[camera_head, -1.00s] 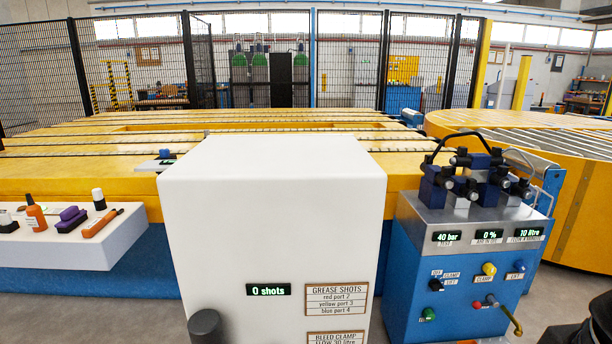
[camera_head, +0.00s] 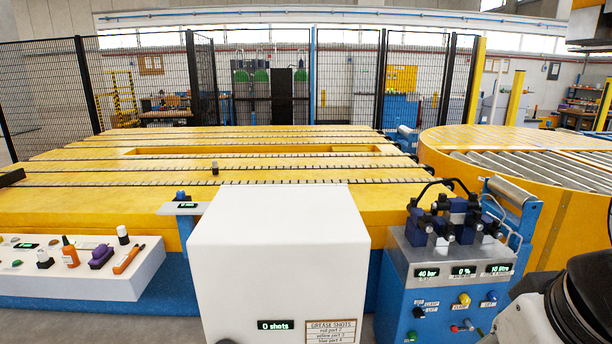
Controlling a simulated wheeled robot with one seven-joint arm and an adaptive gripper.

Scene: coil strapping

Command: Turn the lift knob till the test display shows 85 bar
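The blue hydraulic unit (camera_head: 398,290) stands at the right front. Its test display (camera_head: 427,273) reads 40 bar. The displays beside it read 0 % and 10 litre. Below them on the front are a black knob (camera_head: 418,312) by the clamp and lift labels, a yellow knob (camera_head: 464,299) and a blue knob (camera_head: 492,296). I cannot read which knob is the lift knob with certainty. My dark arm shows at the lower right corner, right of the unit. My gripper is not clearly visible.
A white cabinet (camera_head: 280,240) reading 0 shots stands left of the unit. A white shelf (camera_head: 139,279) with bottles and tools is at the left. Valve blocks (camera_head: 450,220) sit on the unit. A yellow slatted conveyor (camera_head: 90,204) and a yellow roller table (camera_head: 440,150) lie behind.

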